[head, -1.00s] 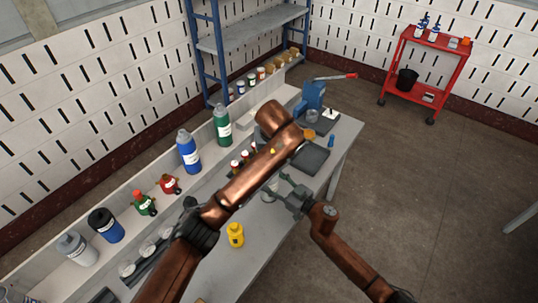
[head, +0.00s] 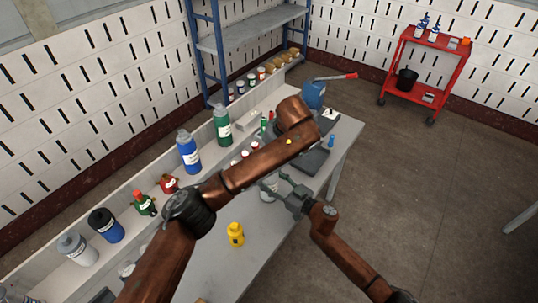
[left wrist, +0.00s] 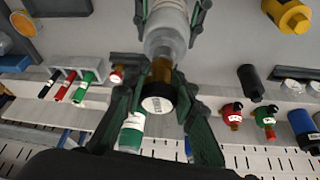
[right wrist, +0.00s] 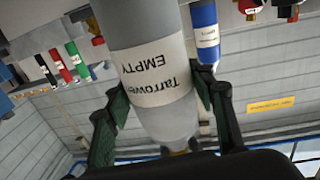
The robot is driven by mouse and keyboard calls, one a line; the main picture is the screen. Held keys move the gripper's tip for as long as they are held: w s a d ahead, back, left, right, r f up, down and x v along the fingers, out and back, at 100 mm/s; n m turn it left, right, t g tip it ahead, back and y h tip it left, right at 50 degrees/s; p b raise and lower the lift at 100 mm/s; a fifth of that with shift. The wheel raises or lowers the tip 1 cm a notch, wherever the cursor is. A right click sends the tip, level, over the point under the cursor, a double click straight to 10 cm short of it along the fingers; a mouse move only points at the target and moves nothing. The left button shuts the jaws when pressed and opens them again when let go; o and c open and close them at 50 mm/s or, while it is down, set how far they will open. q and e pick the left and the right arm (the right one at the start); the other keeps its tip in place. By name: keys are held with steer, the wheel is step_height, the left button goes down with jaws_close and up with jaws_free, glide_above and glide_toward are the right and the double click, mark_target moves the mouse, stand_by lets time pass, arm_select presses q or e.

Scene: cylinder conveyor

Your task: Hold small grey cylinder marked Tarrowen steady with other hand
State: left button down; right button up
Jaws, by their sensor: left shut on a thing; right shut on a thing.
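The small grey cylinder reads "Tarrowen" and "EMPTY" on its white label in the right wrist view (right wrist: 155,75). My right gripper (right wrist: 163,98) is shut around its body. In the head view the cylinder (head: 268,190) shows above the bench, partly hidden by my left arm. In the left wrist view the cylinder (left wrist: 166,35) has a brass neck (left wrist: 161,70) and a black, labelled end piece (left wrist: 157,98). My left gripper (left wrist: 159,86) is shut at this neck and end piece; the exact contact is unclear. In the head view my left gripper is hidden behind its arm.
Blue (head: 188,152) and green (head: 221,127) bottles and smaller red and green ones line the back. A dark tray (head: 312,160) lies near the far end. The front of the bench is mostly clear.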

arm_select(q)
steer(key=n+y, duration=0.1)
steer(key=n, duration=0.1)
steer(key=shift+r+n+g, duration=0.15)
steer(key=shift+n+g, duration=0.15)
steer(key=shift+n, duration=0.1)
steer(key=n+g, duration=0.1)
steer(key=n, duration=0.1)
steer(key=shift+n, duration=0.3)
steer(key=c, duration=1.7)
jaws_free()
steer(key=shift+o, duration=0.2)
steer(key=shift+r, duration=1.1)
steer(key=m+t, duration=0.1)
steer(key=m, duration=0.3)
steer(key=shift+m+h, duration=0.3)
steer(key=shift+h, duration=0.1)
steer(key=shift+m+t, duration=0.4)
steer(key=shift+m, duration=0.4)
